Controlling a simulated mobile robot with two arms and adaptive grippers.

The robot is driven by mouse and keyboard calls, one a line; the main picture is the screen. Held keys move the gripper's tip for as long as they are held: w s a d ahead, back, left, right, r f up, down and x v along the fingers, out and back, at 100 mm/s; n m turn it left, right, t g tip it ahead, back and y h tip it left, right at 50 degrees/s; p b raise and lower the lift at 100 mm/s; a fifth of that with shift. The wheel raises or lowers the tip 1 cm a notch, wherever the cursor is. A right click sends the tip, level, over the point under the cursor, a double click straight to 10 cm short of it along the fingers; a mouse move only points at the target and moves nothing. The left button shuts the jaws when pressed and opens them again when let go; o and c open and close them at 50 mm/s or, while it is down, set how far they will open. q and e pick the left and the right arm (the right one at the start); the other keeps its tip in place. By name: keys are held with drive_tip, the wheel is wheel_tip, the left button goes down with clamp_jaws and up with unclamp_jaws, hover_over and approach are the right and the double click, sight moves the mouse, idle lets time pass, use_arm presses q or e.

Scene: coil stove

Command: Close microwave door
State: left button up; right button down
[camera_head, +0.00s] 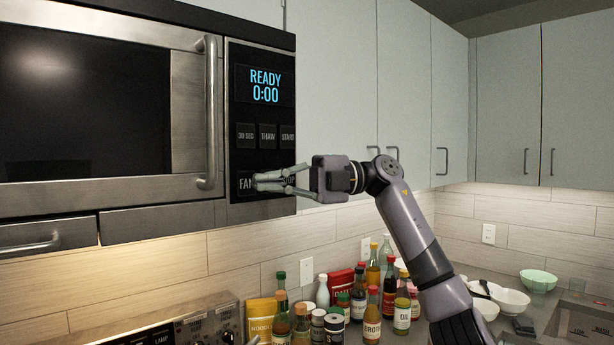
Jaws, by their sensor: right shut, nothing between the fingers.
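The microwave (262,150) is at the upper left, under the cabinets. Its door (187,120) has a dark window and a vertical metal handle (210,115) on its right side. The door looks flush with the control panel, or very nearly so; a small gap cannot be ruled out. My right gripper (257,182) is shut and empty. It points left, its fingertips in front of the lower control panel by the fan button, right of the handle. I cannot tell whether they touch the panel. My left gripper is not in view.
Bottles and jars (340,315) crowd the counter below my right arm. White bowls (508,300) and a green bowl (538,281) stand at the right. The stove panel (170,325) is at the lower left. Cabinets (335,80) line the wall behind.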

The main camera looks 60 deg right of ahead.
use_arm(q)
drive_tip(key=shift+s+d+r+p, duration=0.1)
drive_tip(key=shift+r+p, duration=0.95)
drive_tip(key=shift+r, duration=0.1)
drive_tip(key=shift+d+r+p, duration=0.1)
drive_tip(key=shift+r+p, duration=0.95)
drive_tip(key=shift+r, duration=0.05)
use_arm(e)
drive_tip(key=w+d, duration=0.1)
drive_tip(key=d, duration=0.8)
drive_tip(key=shift+w+d, duration=0.35)
